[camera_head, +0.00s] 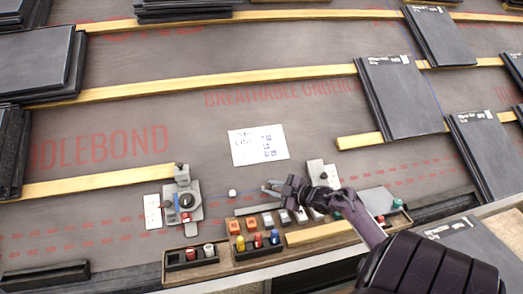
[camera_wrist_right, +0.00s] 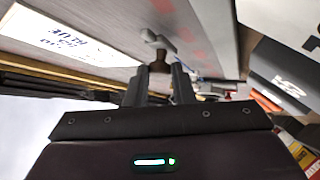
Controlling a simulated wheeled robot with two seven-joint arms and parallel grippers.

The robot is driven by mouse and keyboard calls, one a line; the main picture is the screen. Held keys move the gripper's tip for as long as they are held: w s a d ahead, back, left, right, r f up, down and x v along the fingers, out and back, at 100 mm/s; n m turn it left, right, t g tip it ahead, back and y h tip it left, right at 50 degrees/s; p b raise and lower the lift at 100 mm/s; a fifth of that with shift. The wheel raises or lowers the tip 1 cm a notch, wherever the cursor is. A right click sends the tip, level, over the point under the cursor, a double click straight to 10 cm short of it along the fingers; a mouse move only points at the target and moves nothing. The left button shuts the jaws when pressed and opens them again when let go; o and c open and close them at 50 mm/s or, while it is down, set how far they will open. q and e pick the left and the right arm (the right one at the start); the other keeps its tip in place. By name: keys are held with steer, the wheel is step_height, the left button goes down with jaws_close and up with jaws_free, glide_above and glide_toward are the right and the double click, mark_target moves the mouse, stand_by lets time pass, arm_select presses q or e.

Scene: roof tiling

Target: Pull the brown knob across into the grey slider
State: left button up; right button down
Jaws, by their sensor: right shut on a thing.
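My right gripper (camera_head: 270,187) reaches in from the lower right and hovers over the roof, just above the parts tray. In the right wrist view, the gripper (camera_wrist_right: 160,83) has its two dark fingers around the brown knob (camera_wrist_right: 159,63). A pale grey piece (camera_wrist_right: 157,40) shows just beyond the knob; I cannot tell whether they touch. In the head view the fingers are too small to show the knob clearly. A grey device (camera_head: 183,202) with a round dark dial stands to the left, possibly the grey slider. My left gripper is out of view.
A parts tray (camera_head: 172,269) with coloured blocks and cylinders lies along the front edge. A small white ball (camera_head: 232,193) lies left of the gripper. A white note sheet (camera_head: 258,145) lies behind. Yellow battens (camera_head: 215,83) and dark tile stacks (camera_head: 400,95) are farther back.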

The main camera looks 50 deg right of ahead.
steer(key=shift+s+d, duration=0.15)
steer(key=shift+d, duration=0.15)
steer(key=c, duration=1.2)
jaws_free()
steer(key=shift+c, duration=0.2)
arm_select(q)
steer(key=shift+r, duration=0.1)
arm_select(e)
steer(key=shift+s, duration=0.1)
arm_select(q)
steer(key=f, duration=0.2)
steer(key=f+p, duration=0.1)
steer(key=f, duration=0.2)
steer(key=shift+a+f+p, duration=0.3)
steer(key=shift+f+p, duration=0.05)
arm_select(e)
steer(key=a+v, duration=0.1)
steer(key=v, duration=0.6)
steer(key=shift+s+d, duration=0.3)
steer(key=shift+d, duration=0.2)
steer(key=shift+r, duration=0.1)
